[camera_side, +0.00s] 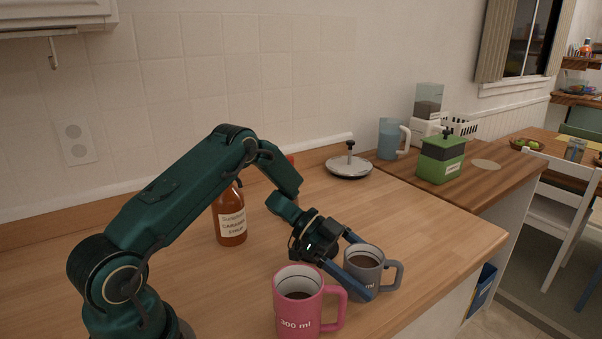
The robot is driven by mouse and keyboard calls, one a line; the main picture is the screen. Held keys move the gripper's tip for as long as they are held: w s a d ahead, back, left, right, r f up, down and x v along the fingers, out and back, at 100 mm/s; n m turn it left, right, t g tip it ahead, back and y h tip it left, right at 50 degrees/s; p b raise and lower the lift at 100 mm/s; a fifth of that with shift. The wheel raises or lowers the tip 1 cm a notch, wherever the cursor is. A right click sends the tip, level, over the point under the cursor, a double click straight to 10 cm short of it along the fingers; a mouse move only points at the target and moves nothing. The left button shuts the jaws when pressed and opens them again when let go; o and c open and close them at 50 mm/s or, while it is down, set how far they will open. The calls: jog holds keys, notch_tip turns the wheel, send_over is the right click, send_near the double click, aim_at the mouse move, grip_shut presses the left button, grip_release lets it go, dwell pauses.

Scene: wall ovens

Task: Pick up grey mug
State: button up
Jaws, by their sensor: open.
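The grey mug (366,260) stands upright on the wooden counter, right of the middle, with dark liquid inside and its handle pointing right. My gripper (363,266) is open, and its blue fingers reach to the mug. One finger crosses in front of the mug's near side and the other lies by its far left rim. I cannot tell whether either finger touches the mug. The mug's lower left part is partly hidden by the near finger.
A pink mug (298,312) stands close by at the front left. A caramel syrup bottle (231,222) stands behind my arm. A pot lid (349,168), a blue pitcher (388,140) and a green box (440,160) stand farther back. The counter's edge (470,250) is right of the grey mug.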

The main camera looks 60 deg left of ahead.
grip_shut()
jog(key=shift+r, duration=0.2)
dwell(0.3)
